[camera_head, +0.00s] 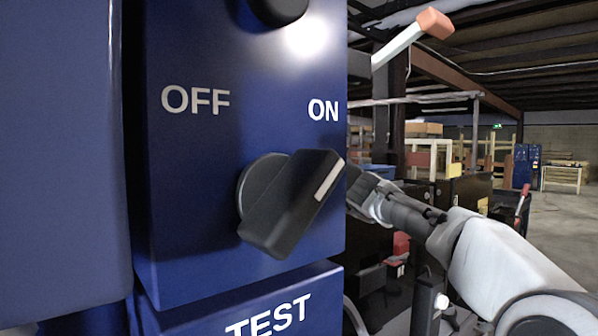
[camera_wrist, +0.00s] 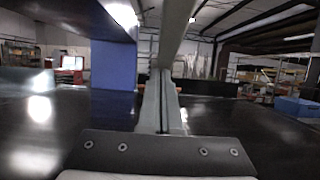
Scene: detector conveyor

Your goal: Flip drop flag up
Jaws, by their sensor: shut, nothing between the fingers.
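A pale lever with an orange-red block at its end, likely the drop flag (camera_head: 434,23), sticks out past the upper right of the blue control box (camera_head: 200,200) in the head view. It slants up to the right; its lower end is cut off from sight by the box. My gripper (camera_wrist: 164,78) is shut and empty in the wrist view, its fingers together and pointing forward. A pale bar (camera_wrist: 176,30) crosses above the fingertips; I cannot tell whether they touch or whether it is the flag. In the head view the box hides my gripper.
The box carries a black knob (camera_head: 290,200) turned toward ON, with a TEST label below. My arm passes along the box's right side. In the wrist view a dark glossy surface (camera_wrist: 60,125) spreads below, with a blue block (camera_wrist: 113,66) at left and a blue bin (camera_wrist: 298,110) at right.

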